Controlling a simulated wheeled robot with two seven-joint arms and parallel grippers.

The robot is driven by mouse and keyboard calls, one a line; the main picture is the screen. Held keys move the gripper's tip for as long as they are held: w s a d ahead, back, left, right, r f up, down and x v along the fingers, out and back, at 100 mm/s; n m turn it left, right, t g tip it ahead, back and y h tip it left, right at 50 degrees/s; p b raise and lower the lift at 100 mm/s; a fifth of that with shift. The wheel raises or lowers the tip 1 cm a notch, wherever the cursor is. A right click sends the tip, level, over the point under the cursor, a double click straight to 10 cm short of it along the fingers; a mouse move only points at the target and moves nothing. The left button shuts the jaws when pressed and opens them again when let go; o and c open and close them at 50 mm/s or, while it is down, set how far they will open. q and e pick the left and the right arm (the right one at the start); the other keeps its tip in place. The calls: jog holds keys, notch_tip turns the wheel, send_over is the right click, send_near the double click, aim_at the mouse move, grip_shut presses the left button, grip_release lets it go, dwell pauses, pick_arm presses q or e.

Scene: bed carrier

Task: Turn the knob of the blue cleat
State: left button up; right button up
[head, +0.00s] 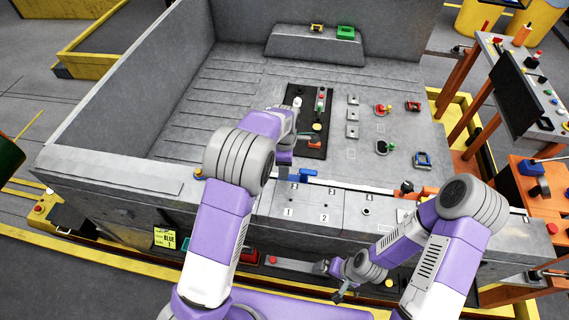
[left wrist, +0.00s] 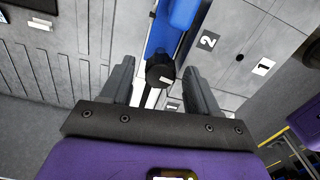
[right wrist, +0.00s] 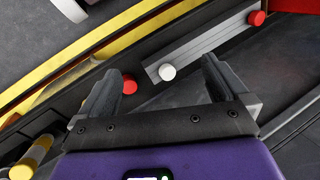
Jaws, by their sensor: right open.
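The blue cleat (head: 305,172) is on the front ledge of the grey bed, beside my left gripper (head: 287,158). Its blue part shows at the top of the left wrist view (left wrist: 184,14). A round black knob (left wrist: 160,71) shows there between my left fingers, which are open with a visible space on each side. Whether the fingertips reach down past the knob, I cannot tell. In the head view my left arm hides the knob. My right gripper (head: 341,292) is open and empty, low in front of the bed.
An orange cleat (head: 424,192) with a black knob (head: 406,187) is further right on the ledge. A blue-framed part (head: 422,160) sits on the bed floor. A black panel (head: 313,140) lies beyond my left gripper. Red and white buttons (right wrist: 167,71) are ahead of my right gripper.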

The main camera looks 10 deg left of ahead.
pick_arm(q)
notch_tip(320, 180, up, 8)
jog(key=shift+f, duration=0.25)
dwell(0.7)
